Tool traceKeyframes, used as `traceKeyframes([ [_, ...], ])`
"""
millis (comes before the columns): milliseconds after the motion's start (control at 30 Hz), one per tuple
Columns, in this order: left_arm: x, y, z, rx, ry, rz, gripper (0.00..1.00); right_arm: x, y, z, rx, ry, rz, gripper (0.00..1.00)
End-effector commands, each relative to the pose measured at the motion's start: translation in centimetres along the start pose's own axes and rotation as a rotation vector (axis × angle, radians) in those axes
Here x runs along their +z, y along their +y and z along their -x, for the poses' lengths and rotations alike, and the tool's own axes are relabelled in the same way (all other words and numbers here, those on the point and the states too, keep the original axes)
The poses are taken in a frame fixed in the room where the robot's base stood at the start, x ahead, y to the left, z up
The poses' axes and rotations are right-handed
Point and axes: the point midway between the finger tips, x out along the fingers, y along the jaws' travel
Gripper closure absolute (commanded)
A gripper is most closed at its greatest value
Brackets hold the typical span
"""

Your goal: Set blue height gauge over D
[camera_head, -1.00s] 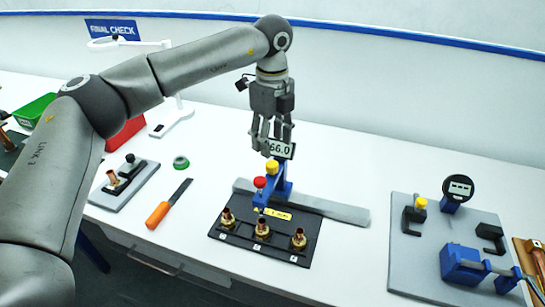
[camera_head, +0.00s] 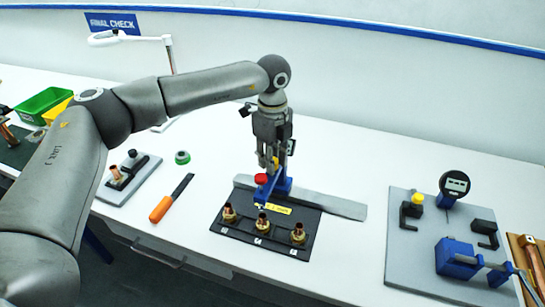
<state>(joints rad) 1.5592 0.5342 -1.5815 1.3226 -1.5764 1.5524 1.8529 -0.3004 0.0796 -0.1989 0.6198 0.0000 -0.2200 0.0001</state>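The blue height gauge (camera_head: 281,187), with a red knob, stands on a grey bar (camera_head: 335,206) behind a black plate (camera_head: 279,246). Three brass-and-copper fittings stand on the plate: left (camera_head: 229,213), middle (camera_head: 262,223) and right (camera_head: 298,233). Their small white labels are too small to read, so I cannot tell which is D. My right gripper is not in view.
An orange-handled tool (camera_head: 165,206) and a green ring (camera_head: 182,157) lie left of the plate. A grey fixture (camera_head: 128,180) stands farther left. A grey board (camera_head: 405,263) with a dial gauge and blue vise is at right. The white table behind the bar is clear.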

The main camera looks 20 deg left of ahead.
Motion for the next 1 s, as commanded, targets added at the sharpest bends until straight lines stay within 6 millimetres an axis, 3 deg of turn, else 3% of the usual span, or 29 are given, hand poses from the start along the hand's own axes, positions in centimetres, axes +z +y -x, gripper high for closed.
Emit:
traceKeyframes([
  [33,0.0,0.0,0.0,0.0,0.0,0.0,0.84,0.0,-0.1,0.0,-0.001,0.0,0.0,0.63],
  [167,0.0,0.0,0.0,0.0,0.0,0.0,1.0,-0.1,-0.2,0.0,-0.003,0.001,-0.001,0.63],
  [400,0.4,0.2,-0.1,-0.001,0.0,0.002,1.0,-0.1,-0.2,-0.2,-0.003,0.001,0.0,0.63],
  [800,8.3,4.1,-0.1,-0.003,-0.002,0.006,1.0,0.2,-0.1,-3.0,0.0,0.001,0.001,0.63],
  [1000,9.5,4.8,0.1,0.0,-0.003,0.003,1.0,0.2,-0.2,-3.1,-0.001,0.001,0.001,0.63],
])
